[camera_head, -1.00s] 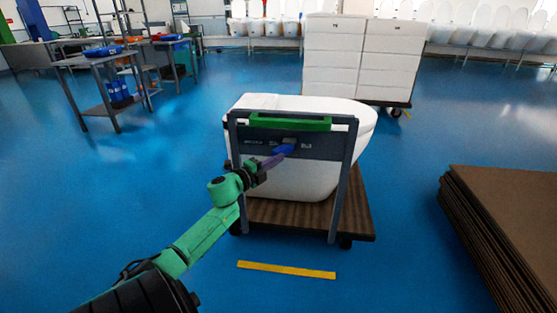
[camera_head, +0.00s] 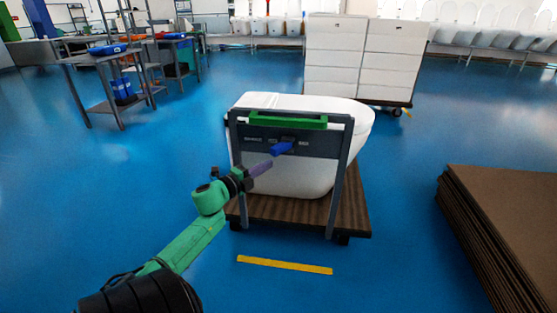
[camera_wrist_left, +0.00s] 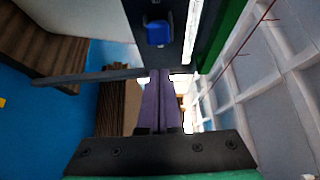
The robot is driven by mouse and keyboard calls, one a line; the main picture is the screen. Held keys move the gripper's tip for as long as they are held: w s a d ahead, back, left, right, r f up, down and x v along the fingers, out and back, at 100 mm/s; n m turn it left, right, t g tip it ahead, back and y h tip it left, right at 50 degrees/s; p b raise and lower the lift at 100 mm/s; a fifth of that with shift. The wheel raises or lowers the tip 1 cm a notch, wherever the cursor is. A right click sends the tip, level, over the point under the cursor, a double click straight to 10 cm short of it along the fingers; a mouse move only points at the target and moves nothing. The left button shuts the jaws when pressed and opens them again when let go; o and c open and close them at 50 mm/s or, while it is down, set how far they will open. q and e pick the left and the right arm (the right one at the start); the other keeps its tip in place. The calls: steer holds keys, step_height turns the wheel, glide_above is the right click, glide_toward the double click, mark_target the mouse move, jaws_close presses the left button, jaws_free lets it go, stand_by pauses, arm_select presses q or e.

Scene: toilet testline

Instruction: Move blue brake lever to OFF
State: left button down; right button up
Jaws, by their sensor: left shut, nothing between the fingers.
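The blue brake lever (camera_head: 282,148) is on the dark panel (camera_head: 318,146) of a cart's grey frame, below a green handle bar (camera_head: 287,121). Its setting is too small to read. In the left wrist view the lever (camera_wrist_left: 158,33) is a blue block just ahead of the fingertips. My left gripper (camera_head: 269,163) has purple fingers, shut and empty, just below and left of the lever. The fingers (camera_wrist_left: 160,75) lie together in the wrist view, with a visible gap to the lever. My right gripper is not in view.
A white toilet (camera_head: 300,178) rests on the cart's brown wooden deck (camera_head: 352,212). A stack of brown sheets (camera_head: 500,235) stands at the right. A yellow floor strip (camera_head: 285,265) lies before the cart. White boxes (camera_head: 362,55) stand behind. Blue floor is clear at the left.

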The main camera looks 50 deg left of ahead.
arm_select(q)
steer(key=s, duration=0.1)
steer(key=s+a, duration=0.1)
steer(key=s, duration=0.1)
steer(key=shift+s, duration=0.3)
